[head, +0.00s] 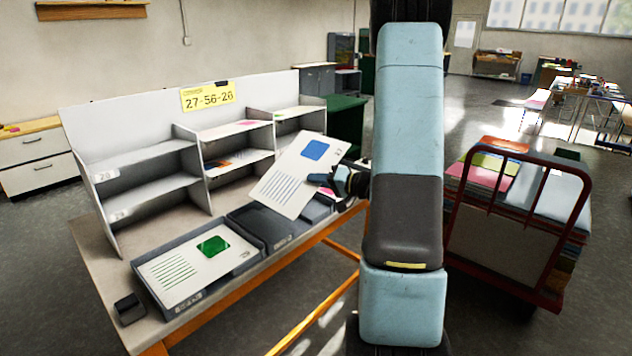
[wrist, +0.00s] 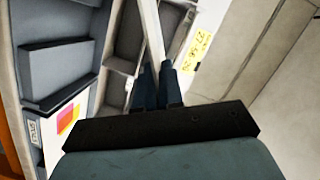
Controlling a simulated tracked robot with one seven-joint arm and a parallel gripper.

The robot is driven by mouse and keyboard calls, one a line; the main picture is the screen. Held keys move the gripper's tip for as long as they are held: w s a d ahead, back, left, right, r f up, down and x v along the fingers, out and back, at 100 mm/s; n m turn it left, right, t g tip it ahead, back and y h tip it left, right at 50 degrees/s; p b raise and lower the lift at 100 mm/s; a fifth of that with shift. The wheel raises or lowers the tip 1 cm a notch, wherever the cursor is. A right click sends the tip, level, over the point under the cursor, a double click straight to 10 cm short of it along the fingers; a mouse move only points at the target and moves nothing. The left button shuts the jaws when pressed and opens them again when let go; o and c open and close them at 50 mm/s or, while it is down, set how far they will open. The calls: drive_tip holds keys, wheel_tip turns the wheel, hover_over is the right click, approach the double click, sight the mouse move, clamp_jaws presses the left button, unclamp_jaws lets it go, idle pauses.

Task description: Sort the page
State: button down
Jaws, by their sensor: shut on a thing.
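My gripper (head: 328,182) is shut on a white page (head: 297,180) with a blue shape and lines of text. It holds the page tilted above the table's front trays. In the wrist view the held page (wrist: 152,35) shows nearly edge-on between the fingers (wrist: 158,88). A white page with a green shape (head: 195,265) lies in the front left tray (head: 172,310). The shelf unit (head: 150,152) stands behind, with several compartments; some hold coloured sheets. A yellow sign (head: 208,96) reading 27-56-26 is on its back panel.
Grey trays (head: 262,226) sit right of the green-shape page. A page with a pink, orange and yellow shape (wrist: 68,120) shows in the wrist view. A small dark block (head: 130,309) stands at the table's front left. A red cart (head: 555,230) stands at right.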

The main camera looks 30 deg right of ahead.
drive_tip(key=m+y, duration=0.1)
drive_tip(key=m, duration=0.4)
drive_tip(key=shift+t, duration=0.4)
drive_tip(key=shift+m, duration=0.3)
drive_tip(key=m+t, duration=0.1)
drive_tip(key=m, duration=0.4)
drive_tip(key=shift+y, duration=0.3)
drive_tip(key=m, duration=0.2)
drive_tip(key=m+t, duration=0.1)
drive_tip(key=m, duration=0.1)
drive_tip(key=shift+m+t, duration=0.3)
drive_tip(key=shift+m, duration=0.5)
drive_tip(key=m+t+h, duration=0.1)
drive_tip(key=m, duration=0.2)
drive_tip(key=m+h, duration=0.1)
drive_tip(key=m, duration=0.3)
drive_tip(key=shift+t, duration=0.4)
drive_tip(key=shift+m+t+h, duration=0.3)
drive_tip(key=shift+m+h, duration=0.4)
drive_tip(key=shift+m, duration=0.9)
